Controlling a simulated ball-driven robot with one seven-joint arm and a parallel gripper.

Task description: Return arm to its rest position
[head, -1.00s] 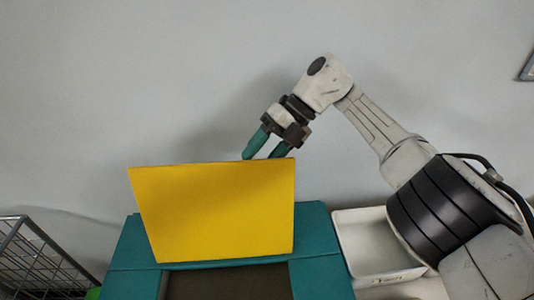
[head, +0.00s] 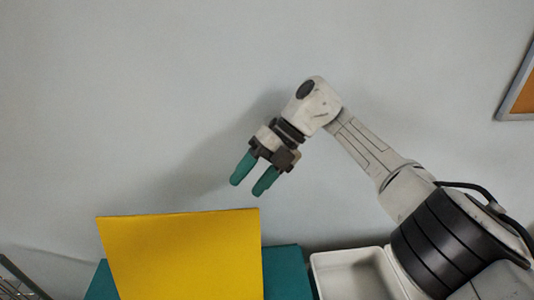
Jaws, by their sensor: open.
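My gripper (head: 254,182) has two teal fingers. They are spread apart with nothing between them. It hangs in front of the grey wall, above the top right corner of a yellow panel (head: 185,255), with a gap between the fingertips and the panel's top edge. My arm reaches in from the lower right.
The yellow panel stands upright on a teal surface (head: 288,272). A white tray (head: 318,268) sits to the right, partly behind my arm. A wire rack (head: 20,280) shows at the lower left. A framed board (head: 522,88) hangs at the right edge. The wall area at upper left is clear.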

